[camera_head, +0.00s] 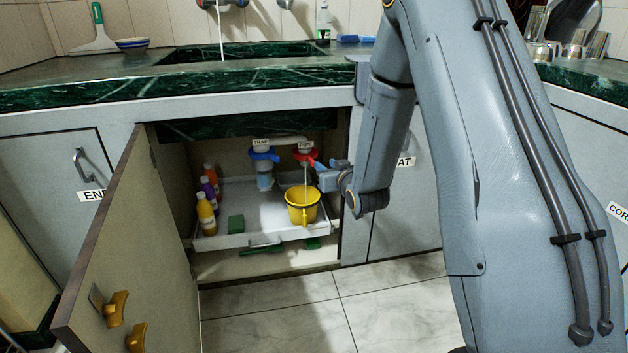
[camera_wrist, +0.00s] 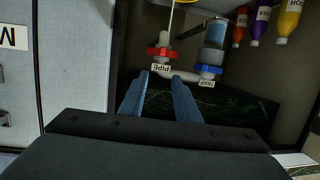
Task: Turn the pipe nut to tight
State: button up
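The red pipe nut (camera_head: 306,155), labelled PIPE, sits under the counter inside the open cabinet, just right of the blue nut (camera_head: 264,156) labelled TRAP. A thin pale stream runs from the pipe down into a yellow bucket (camera_head: 301,208). My gripper (camera_head: 319,166) is in the cabinet opening, at the right of the red nut. The wrist view is upside down. There, my gripper (camera_wrist: 160,77) is open and empty, its two blue fingers pointing toward the red nut (camera_wrist: 161,52). The fingertips appear apart from the nut; exact depth is unclear.
The open cabinet door (camera_head: 110,245) stands at the left. A white tray (camera_head: 262,236) holds the bucket, several bottles (camera_head: 206,214) and a green block (camera_head: 236,224). The cabinet's right side panel is close to my wrist. The floor (camera_head: 300,320) in front is clear.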

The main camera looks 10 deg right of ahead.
jog(key=w+f+t+y+b, duration=0.1)
jog(key=w+f+t+b, duration=0.2)
jog(key=f+b, duration=0.2)
jog(key=b, duration=0.3)
send_near(305, 155)
jog(key=shift+w+d, duration=0.15)
jog(key=shift+w, duration=0.65)
jog(key=shift+w+d, duration=0.2)
jog(key=shift+w, duration=0.65)
grip_shut()
